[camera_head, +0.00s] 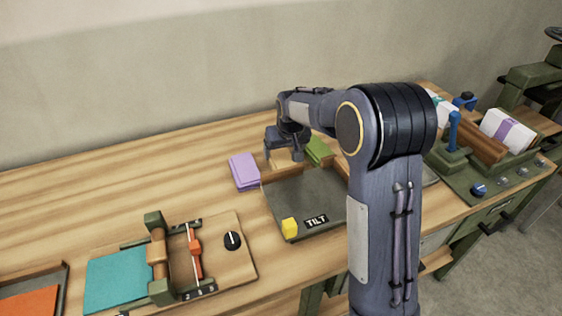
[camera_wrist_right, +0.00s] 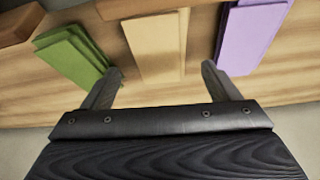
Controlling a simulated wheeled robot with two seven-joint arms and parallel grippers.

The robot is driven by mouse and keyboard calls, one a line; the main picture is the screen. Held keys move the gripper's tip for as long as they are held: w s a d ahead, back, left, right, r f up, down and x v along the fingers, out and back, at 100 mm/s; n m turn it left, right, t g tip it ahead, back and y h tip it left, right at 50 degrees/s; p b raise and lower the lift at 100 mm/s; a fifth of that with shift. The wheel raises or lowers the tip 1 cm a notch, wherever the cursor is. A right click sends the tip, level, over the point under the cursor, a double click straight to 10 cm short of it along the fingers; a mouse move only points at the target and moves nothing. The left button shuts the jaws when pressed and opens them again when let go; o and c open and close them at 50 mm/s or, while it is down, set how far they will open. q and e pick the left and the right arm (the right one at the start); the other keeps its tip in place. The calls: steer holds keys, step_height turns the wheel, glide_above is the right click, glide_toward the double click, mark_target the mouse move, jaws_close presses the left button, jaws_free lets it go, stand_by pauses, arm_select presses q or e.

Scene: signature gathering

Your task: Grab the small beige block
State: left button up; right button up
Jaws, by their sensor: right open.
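The small beige block (camera_head: 279,158) lies on the table between the purple and green blocks, behind the grey tray, partly hidden by my right gripper (camera_head: 284,150) in the head view. In the right wrist view the beige block (camera_wrist_right: 158,46) stands in the middle, ahead of and between the two fingers of my right gripper (camera_wrist_right: 160,84). The fingers are spread apart with nothing between their tips that I can see gripped. My left gripper is not in view.
A purple block (camera_head: 243,171) is left of the beige one and a green block (camera_head: 319,151) right of it. A wooden jig (camera_head: 230,265) stands front left. The back left tabletop is clear.

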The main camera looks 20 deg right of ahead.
mark_target(282, 159)
steer(key=p+x, duration=0.1)
steer(key=x, duration=0.5)
steer(key=shift+a+f, duration=0.1)
steer(key=c, duration=1.1)
